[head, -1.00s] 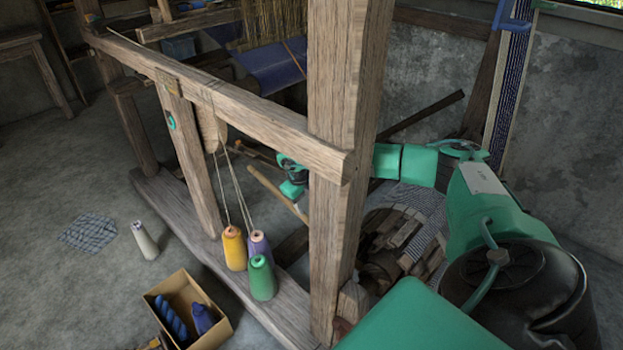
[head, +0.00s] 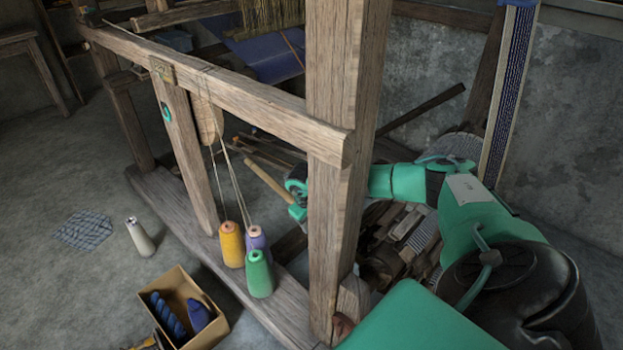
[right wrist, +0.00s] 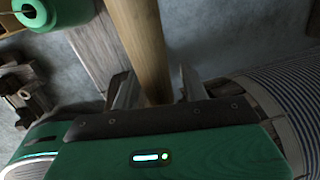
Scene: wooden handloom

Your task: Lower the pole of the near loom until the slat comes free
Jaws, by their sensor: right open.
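The near loom (head: 230,104) is a grey-brown wooden frame with a thick upright post. A pale round pole (head: 265,182) slants down behind its rail, toward my right gripper. In the right wrist view the pole (right wrist: 138,32) runs down between the two fingers of my right gripper (right wrist: 154,85). The fingers are open on either side of it; I cannot tell whether they touch it. In the head view the green right wrist (head: 297,198) shows just left of the post, which hides part of my arm. I cannot pick out the slat. My left gripper is not in view.
Yellow (head: 231,245), purple and green (head: 259,275) thread cones stand on the loom's base beam. A cardboard box (head: 213,323) with blue yarn and a pale cone (head: 140,238) are on the floor. Loose wood (head: 400,225) lies behind the post. Floor at left is mostly clear.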

